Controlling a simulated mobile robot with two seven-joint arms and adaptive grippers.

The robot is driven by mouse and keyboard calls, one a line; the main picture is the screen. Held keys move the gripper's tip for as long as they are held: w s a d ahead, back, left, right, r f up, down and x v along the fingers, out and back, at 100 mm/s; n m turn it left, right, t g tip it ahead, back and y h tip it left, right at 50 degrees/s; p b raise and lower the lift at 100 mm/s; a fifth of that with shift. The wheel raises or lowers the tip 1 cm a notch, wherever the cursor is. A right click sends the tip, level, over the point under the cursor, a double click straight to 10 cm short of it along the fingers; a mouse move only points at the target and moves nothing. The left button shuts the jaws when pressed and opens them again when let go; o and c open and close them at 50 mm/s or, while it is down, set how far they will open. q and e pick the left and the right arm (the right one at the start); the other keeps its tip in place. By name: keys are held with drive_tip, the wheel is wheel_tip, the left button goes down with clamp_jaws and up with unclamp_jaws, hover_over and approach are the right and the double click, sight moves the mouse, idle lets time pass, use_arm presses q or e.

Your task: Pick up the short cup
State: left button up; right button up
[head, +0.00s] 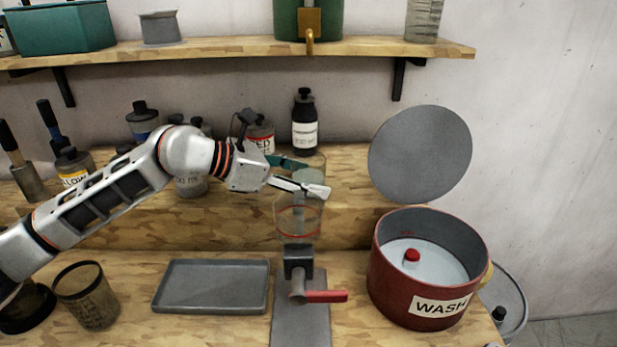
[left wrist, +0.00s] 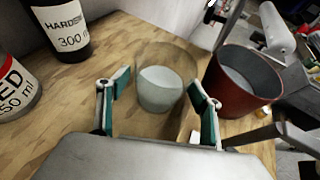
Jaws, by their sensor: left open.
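My left gripper (head: 308,176) is open above the middle of the bench, at the top of a clear vessel (head: 299,222) with a red ring. The left wrist view shows a clear vessel (left wrist: 160,92) with a pale grey-white inside between and beyond the two open fingers. I cannot tell whether the fingers touch it. Which vessel is the short cup is not certain. A short, dark see-through cup (head: 88,299) stands on the bench at the lower left, away from the gripper. A small grey cup (head: 160,28) stands on the upper shelf. My right gripper is not seen.
A red WASH pot (head: 420,280) with its round lid (head: 420,154) raised stands at the right. A grey tray (head: 212,286) lies left of the red-handled tap (head: 320,296). A dark bottle (head: 305,122) and jars stand behind, under the shelf (head: 240,47).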

use_arm(q)
drive_tip(key=shift+w+d+f, duration=0.1)
drive_tip(key=shift+w+d, duration=0.05)
drive_tip(key=shift+d, duration=0.05)
drive_tip(key=c, duration=1.3)
